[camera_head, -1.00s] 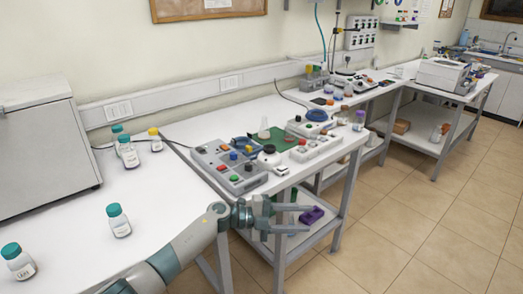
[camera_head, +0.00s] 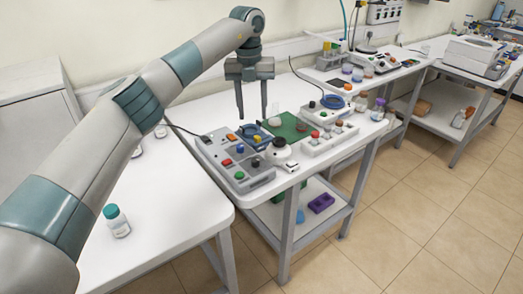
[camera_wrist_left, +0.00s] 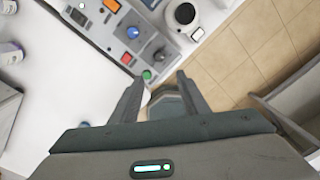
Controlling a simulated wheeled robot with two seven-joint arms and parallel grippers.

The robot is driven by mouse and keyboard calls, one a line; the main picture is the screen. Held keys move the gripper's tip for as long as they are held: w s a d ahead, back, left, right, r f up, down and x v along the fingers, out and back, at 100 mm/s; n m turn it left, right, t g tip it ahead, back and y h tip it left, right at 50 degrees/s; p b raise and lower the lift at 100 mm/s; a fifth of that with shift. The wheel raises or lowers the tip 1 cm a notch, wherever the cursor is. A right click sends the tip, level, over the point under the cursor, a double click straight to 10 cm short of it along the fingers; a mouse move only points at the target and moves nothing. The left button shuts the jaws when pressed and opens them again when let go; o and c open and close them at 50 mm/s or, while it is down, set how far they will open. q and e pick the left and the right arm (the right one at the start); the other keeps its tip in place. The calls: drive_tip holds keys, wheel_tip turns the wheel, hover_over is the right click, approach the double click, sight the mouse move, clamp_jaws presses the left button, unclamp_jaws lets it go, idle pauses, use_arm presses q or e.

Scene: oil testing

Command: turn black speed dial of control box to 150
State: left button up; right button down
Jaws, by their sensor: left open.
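The grey control box (camera_head: 247,170) lies on the white table and carries several coloured buttons and a small black dial (camera_head: 256,162). In the left wrist view the black dial (camera_wrist_left: 160,55) sits beside a green button (camera_wrist_left: 147,75) at the box's end. My left gripper (camera_head: 252,113) is open and empty, pointing down, apart from the box and above it. In the left wrist view its fingers (camera_wrist_left: 158,80) point toward the green button and the dial. The dial's scale is too small to read. My right gripper is not in view.
A black-topped white device (camera_head: 279,146) stands right of the box, near a green mat (camera_head: 291,126) and another button panel (camera_head: 326,139). My left arm covers much of the left side.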

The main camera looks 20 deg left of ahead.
sight(255, 160)
use_arm(q)
drive_tip(key=shift+s+r, duration=0.1)
drive_tip(key=shift+r, duration=0.05)
drive_tip(key=f+p, duration=0.2)
drive_tip(key=f, duration=0.3)
drive_tip(key=f+p, duration=0.2)
drive_tip(key=f, duration=0.4)
drive_tip(key=f+p, duration=0.2)
drive_tip(key=f, duration=0.3)
drive_tip(key=shift+d+f, duration=0.2)
drive_tip(key=shift+d, duration=0.05)
drive_tip(key=shift+f, duration=0.55)
drive_tip(key=shift+c, duration=0.5)
clamp_jaws()
